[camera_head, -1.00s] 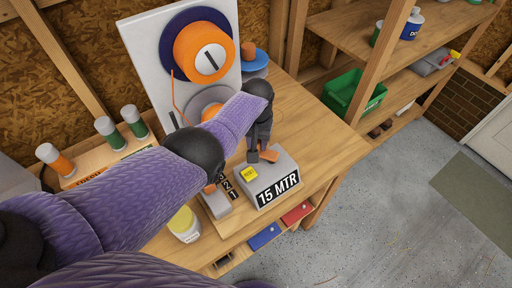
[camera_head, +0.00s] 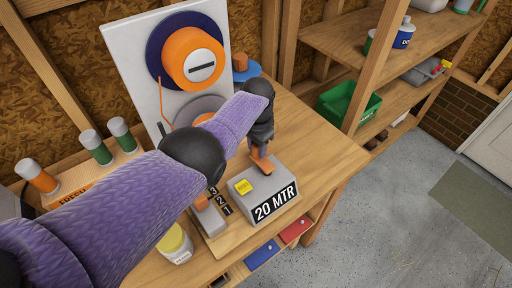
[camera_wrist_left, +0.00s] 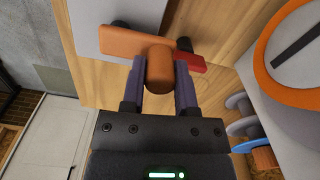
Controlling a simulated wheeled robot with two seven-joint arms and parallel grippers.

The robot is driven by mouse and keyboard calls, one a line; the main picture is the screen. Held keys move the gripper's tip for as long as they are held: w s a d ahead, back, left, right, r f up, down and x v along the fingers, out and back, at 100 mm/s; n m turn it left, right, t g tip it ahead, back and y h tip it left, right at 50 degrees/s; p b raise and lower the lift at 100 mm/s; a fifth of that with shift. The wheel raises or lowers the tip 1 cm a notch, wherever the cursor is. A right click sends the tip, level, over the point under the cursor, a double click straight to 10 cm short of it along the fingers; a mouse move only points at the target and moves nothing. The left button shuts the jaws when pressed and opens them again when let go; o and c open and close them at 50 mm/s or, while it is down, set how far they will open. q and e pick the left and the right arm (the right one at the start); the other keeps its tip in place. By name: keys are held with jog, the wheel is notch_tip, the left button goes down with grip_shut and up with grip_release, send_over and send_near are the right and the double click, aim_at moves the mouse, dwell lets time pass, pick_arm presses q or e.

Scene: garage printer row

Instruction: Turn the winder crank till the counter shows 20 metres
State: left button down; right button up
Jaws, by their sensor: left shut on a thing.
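The grey counter box (camera_head: 272,188) sits on the workbench and its display (camera_head: 275,204) reads 20 MTR. A yellow button (camera_head: 243,187) is on its top. The orange crank (camera_head: 262,162) shows just behind the box, partly hidden by my left gripper (camera_head: 258,148). In the left wrist view my left gripper (camera_wrist_left: 159,80) is shut around the round orange knob (camera_wrist_left: 159,68) of the crank arm (camera_wrist_left: 122,41). The orange spool (camera_head: 190,58) on the upright white panel (camera_head: 120,50) has its dark mark nearly level. A lower grey reel (camera_head: 190,112) is partly hidden by my arm. My right gripper is out of view.
A lever (camera_head: 209,218) beside 3-2-1 labels stands left of the counter. A yellow-filled jar (camera_head: 175,246) is near the bench's front edge. A green bin (camera_head: 348,107) sits on the right shelf. The bench's right side is clear.

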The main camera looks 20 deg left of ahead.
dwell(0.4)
pick_arm(q)
jog(key=shift+c, duration=1.8)
grip_release()
notch_tip(320, 180, up, 10)
jog(key=p, duration=0.6)
jog(key=shift+f, duration=0.1)
